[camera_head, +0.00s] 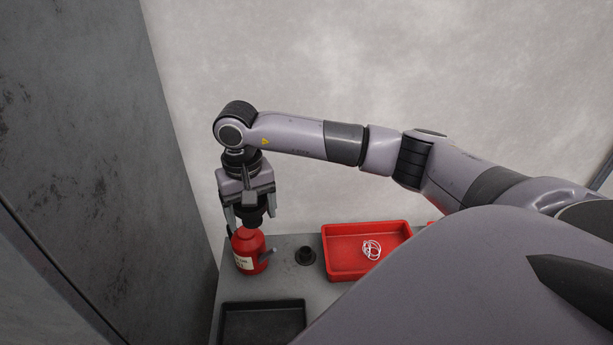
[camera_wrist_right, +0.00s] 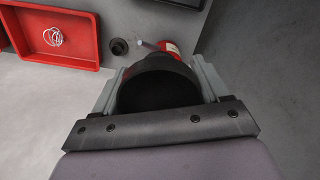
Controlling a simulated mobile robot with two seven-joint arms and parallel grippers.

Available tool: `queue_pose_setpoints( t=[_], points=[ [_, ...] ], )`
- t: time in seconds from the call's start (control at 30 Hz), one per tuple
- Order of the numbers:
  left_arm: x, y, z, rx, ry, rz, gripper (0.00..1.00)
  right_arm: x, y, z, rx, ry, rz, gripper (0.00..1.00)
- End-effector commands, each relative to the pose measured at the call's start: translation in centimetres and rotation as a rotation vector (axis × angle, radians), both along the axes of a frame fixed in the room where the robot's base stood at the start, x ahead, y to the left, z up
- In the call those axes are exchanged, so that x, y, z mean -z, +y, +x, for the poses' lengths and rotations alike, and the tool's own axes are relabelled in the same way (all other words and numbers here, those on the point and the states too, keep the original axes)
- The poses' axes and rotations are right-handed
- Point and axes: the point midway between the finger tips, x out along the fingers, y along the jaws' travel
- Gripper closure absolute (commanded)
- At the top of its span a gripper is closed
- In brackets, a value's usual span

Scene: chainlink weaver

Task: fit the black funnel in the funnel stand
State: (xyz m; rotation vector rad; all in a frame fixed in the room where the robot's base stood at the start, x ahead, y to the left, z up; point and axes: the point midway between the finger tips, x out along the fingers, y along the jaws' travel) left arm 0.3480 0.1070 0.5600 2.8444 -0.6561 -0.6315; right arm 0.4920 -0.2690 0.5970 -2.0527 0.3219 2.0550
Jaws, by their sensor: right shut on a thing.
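My right gripper (camera_head: 249,216) is shut on the black funnel (camera_head: 252,213), above the red can at the left of the bench. In the right wrist view the funnel's wide dark mouth (camera_wrist_right: 158,88) fills the space between the two fingers (camera_wrist_right: 158,95). The funnel hides part of the can, and I cannot tell whether its spout touches the can. A small black round piece with a raised ring, which looks like the funnel stand (camera_head: 305,256), stands on the bench to the right of the can. It also shows in the right wrist view (camera_wrist_right: 119,46). My left gripper is not in view.
The red can (camera_head: 243,247) has a pale label and a grey spout pointing right. A red tray (camera_head: 340,270) with a white coiled cord (camera_head: 371,249) lies right of the stand. A black tray (camera_head: 262,304) is at the front. A grey wall (camera_head: 170,150) rises close on the left.

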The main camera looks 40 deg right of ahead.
Motion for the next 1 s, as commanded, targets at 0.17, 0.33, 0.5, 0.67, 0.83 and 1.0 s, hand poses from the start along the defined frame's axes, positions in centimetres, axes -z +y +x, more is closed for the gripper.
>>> queue_pose_setpoints(
  t=[0.17,0.33,0.5,0.67,0.83,1.0],
  points=[
    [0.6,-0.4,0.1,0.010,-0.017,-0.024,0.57,8.0,-6.6,2.0,0.221,0.009,-0.003,0.56],
    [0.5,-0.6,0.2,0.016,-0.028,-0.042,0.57,13.3,-11.9,1.6,0.359,0.007,-0.001,0.56],
    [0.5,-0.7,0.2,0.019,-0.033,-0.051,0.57,15.8,-14.7,0.9,0.421,0.002,-0.001,0.56],
    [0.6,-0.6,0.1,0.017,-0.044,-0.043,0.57,16.9,-15.3,0.8,0.435,-0.001,0.001,0.56],
    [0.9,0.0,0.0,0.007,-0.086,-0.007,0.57,18.6,-15.2,0.8,0.433,0.001,0.001,0.56],
    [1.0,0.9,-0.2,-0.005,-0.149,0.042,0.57,20.7,-15.2,0.7,0.434,0.002,0.001,0.56]
  ],
)
